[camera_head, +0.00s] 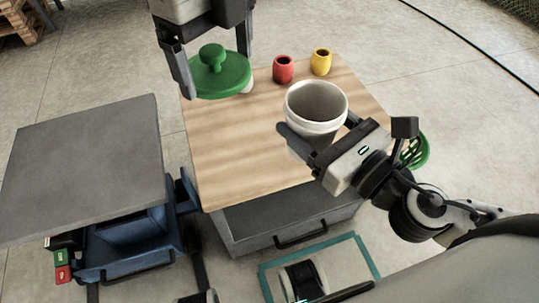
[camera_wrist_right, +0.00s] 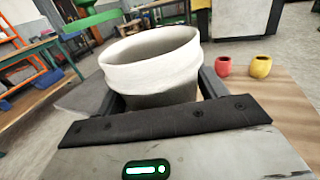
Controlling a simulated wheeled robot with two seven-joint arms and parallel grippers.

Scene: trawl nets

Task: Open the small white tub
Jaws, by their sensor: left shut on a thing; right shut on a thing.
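The small white tub (camera_head: 316,104) stands open at the top, over the right part of the wooden table. My right gripper (camera_head: 312,140) is shut on the tub's side, and the right wrist view shows both fingers around the tub (camera_wrist_right: 152,62). Its inside looks empty where I can see it. A green lid (camera_head: 222,76) with a round knob is held by my left gripper (camera_head: 212,80), above the table's far left corner and apart from the tub. Whether the tub's base touches the table is hidden by my right gripper.
A red cup (camera_head: 283,69) and a yellow cup (camera_head: 321,61) stand at the table's back edge. The left middle of the wooden table (camera_head: 225,150) is clear. A grey board (camera_head: 85,165) over a blue bin (camera_head: 125,245) is at the left. A green slotted thing (camera_head: 416,152) is behind my right wrist.

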